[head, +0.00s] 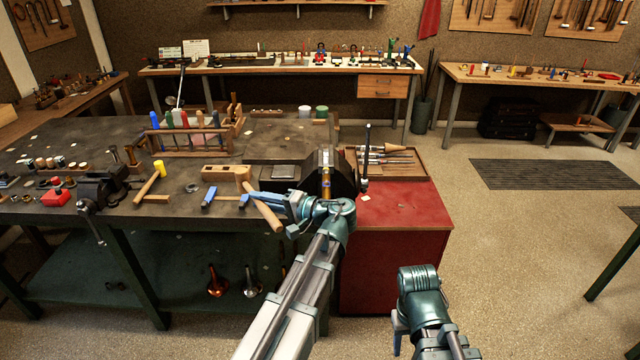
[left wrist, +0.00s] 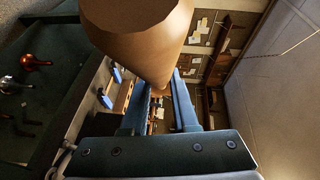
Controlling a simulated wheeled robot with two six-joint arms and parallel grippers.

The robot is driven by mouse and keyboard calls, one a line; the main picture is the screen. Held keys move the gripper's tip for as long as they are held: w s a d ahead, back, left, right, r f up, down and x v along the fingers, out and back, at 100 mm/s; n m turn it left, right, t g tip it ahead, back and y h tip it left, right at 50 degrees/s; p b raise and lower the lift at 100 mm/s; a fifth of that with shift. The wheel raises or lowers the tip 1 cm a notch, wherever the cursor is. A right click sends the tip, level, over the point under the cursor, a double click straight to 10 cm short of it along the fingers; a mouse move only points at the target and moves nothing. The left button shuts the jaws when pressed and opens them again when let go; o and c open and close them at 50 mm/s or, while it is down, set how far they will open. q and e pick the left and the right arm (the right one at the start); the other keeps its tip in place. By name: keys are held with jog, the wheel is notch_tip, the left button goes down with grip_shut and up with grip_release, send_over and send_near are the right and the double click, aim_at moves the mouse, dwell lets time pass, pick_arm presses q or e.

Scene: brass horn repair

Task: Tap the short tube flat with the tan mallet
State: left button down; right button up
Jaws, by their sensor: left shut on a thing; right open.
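The tan mallet (head: 228,172) has a block-like wooden head at its upper left and a handle sloping down to the right, over the dark workbench. My left gripper (head: 256,199) is shut on its handle. In the left wrist view the handle (left wrist: 140,35) looms large, running down between the fingers (left wrist: 160,95); the head is hard to make out there. A small brass-coloured piece (head: 327,182), perhaps the short tube, shows at a dark block behind my left wrist, partly hidden. My right gripper (head: 398,330) is open and low at the front, away from the bench.
A yellow-headed mallet (head: 159,169) and a blue-ended tool (head: 209,197) lie on the workbench (head: 180,212). A vise (head: 95,187) is at its left. A wooden rack (head: 190,138) stands behind. A tool tray (head: 390,160) lies on the red cabinet (head: 400,205).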

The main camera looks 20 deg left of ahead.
pick_arm(q)
notch_tip(320, 180, down, 8)
jog(key=a+f+b, duration=0.1)
jog(key=b, duration=0.6)
pick_arm(e)
notch_tip(320, 180, down, 9)
pick_arm(q)
jog(key=w+d+r+m+t+h+p, duration=0.1)
jog(key=w+d+r+m+t+p, duration=0.2)
jog(key=d+r+p, duration=0.4)
jog(key=w+d+r+m+t+h+p, duration=0.2)
jog(key=w+d+r+t+p, duration=0.3)
jog(key=d+r+p, duration=0.3)
jog(key=shift+w+d+r+m+t, duration=0.3)
jog(key=shift+d+r+m, duration=0.4)
jog(key=shift+d, duration=0.2)
pick_arm(e)
notch_tip(320, 180, up, 16)
jog(key=shift+a, duration=0.4)
pick_arm(q)
jog(key=shift+s+f, duration=0.1)
jog(key=shift+s, duration=0.05)
pick_arm(e)
jog(key=shift+f, duration=0.25)
